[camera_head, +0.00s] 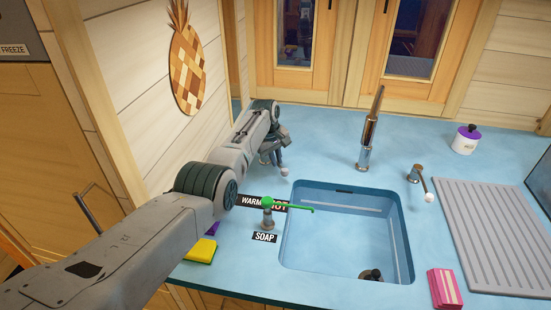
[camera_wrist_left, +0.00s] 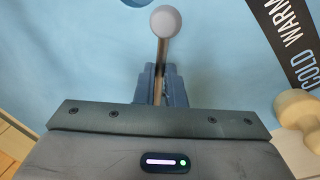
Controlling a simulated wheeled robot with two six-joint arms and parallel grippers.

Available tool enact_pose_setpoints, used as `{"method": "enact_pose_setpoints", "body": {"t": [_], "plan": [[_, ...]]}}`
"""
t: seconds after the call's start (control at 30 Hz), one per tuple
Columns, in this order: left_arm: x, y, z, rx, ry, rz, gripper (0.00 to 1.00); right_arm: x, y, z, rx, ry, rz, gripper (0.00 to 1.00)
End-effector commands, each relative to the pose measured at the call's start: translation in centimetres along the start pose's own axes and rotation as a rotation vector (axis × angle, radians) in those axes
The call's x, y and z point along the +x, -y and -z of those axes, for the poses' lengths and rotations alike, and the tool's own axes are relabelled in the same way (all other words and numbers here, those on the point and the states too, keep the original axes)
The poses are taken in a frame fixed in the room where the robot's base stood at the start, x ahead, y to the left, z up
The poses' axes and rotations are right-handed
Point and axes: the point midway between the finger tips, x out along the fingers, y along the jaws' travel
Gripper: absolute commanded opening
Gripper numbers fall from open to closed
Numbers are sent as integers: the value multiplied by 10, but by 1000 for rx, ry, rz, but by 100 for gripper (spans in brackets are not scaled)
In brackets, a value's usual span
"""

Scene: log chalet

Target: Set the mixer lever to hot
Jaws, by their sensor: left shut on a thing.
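The mixer lever is a thin rod with a white ball end (camera_head: 285,171), left of the sink's back corner. In the left wrist view the white ball (camera_wrist_left: 166,22) tops the rod, which runs down between my fingers. My left gripper (camera_head: 274,152) is shut on the rod, and its fingers also show in the left wrist view (camera_wrist_left: 161,86). A black label strip (camera_head: 251,201) reads WARM and HOT in the head view, partly covered by the soap pump. In the left wrist view the strip (camera_wrist_left: 292,45) reads COLD and WARM. The lever's base is hidden by my gripper.
The green-topped soap pump (camera_head: 268,213) stands left of the sink (camera_head: 300,225). A tap (camera_head: 368,140) rises behind the sink. A second white-ball lever (camera_head: 415,173) stands to its right. A yellow sponge (camera_head: 201,251) lies front left, a pink one (camera_head: 444,289) front right.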

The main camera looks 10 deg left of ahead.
Motion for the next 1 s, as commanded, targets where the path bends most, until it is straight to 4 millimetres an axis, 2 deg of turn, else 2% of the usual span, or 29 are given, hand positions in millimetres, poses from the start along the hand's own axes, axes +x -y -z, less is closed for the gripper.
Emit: {"method": "enact_pose_setpoints", "body": {"t": [0.07, 0.1, 0.2, 0.47, 0.63, 0.8, 1.0], "plan": [[-3, -2, 2, 0, -7, -6, 0, 0, 0, 0, 0, -1, 0, 36], [-3, -2, 2, 0, -7, -6, 11, 0, 0, 1, 0, -1, 0, 36], [-3, -2, 2, 0, -6, -6, 31, 0, 0, 1, 0, -1, 0, 36], [-2, -1, 1, 0, -3, -3, 32, 0, 0, 1, 0, -2, -1, 36], [-9, -1, 1, 1, -3, -3, 32, -2, -1, 1, 0, -2, -1, 36], [-30, -1, 1, 0, -5, -5, 32, -5, -1, 2, 0, -2, -1, 36], [-66, -1, 2, 0, -7, -7, 32, 7, -1, 1, -1, -2, -2, 36]]}}
